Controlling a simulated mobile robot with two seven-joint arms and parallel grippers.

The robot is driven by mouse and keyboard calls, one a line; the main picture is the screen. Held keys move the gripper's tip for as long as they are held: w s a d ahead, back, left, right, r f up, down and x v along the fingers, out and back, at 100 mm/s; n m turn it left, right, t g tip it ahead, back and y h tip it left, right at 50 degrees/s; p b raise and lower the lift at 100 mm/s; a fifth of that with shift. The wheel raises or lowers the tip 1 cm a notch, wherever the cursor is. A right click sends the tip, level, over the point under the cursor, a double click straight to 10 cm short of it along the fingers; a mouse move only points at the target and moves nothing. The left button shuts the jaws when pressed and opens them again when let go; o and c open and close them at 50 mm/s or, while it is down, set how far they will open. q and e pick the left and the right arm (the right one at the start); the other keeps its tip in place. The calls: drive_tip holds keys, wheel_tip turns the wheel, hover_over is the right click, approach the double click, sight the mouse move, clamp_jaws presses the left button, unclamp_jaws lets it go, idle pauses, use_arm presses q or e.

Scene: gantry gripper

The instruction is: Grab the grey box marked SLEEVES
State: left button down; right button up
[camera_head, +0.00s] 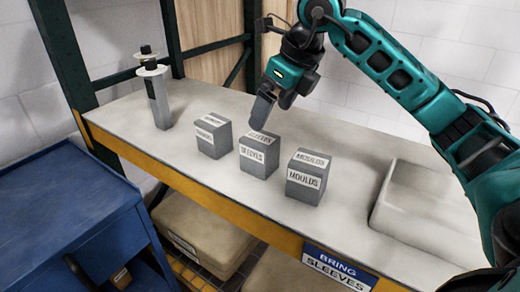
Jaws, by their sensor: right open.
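The grey box marked SLEEVES (259,157) stands on the pale shelf top, in the middle of a row of 3 grey boxes. Its front label reads SLEEVES, and a second label on its top is partly covered. My right gripper (274,108) comes from above right, tilted down, with its fingers just above the box's top. It is open and holds nothing. Whether a finger touches the box is unclear. My left gripper is not in view.
A grey box marked MOULDS (305,179) stands close on the right, another grey box (211,138) on the left. A grey post-like object (157,95) stands back left. A large pale block (430,210) sits right. A blue cabinet (65,205) is front left.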

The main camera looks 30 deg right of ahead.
sight(260, 137)
drive_tip(key=x, duration=1.1)
drive_tip(key=shift+s+f, duration=0.1)
drive_tip(key=c, duration=1.2)
drive_tip(key=shift+c, duration=0.4)
